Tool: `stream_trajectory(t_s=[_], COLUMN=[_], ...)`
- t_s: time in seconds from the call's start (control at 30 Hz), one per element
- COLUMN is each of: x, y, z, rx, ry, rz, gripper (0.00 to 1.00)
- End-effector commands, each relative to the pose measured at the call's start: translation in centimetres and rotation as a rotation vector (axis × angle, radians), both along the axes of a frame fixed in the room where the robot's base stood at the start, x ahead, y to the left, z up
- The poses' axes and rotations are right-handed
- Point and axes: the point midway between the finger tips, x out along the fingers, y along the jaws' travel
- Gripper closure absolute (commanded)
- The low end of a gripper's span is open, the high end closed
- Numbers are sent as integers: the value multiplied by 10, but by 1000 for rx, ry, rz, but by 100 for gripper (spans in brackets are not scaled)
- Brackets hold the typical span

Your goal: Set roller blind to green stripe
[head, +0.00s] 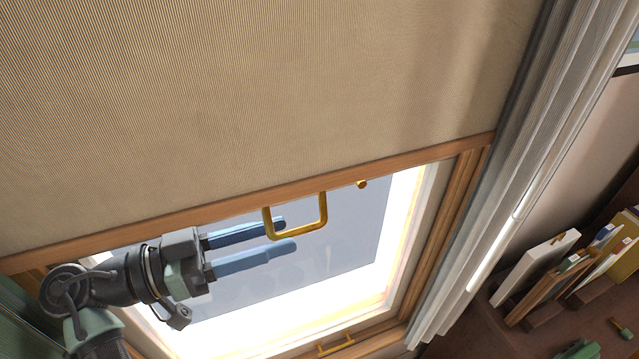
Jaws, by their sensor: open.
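The beige roller blind (250,90) covers the upper part of the window and ends in a wooden bottom bar (180,218). A yellow square pull handle (325,212) hangs from that bar. My gripper (290,234) is open, with two blue fingers pointing right. The fingertips are at the left side of the handle, one finger reaching behind or beside its left upright; I cannot tell whether they touch. No green stripe shows in this view.
A small brass knob (362,184) sits on the bar right of the handle. A grey curtain (500,170) hangs along the right window frame (440,240). A brass window handle (336,346) is at the lower frame. Books (540,265) stand at the lower right.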

Motion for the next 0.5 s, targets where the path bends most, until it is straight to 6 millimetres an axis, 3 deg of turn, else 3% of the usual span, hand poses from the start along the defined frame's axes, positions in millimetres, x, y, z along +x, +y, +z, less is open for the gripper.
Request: stream_trajectory(t_s=[0.5], x=[20], y=[-64], z=[3], rx=[-4], ry=[0], rz=[-4], gripper=[56])
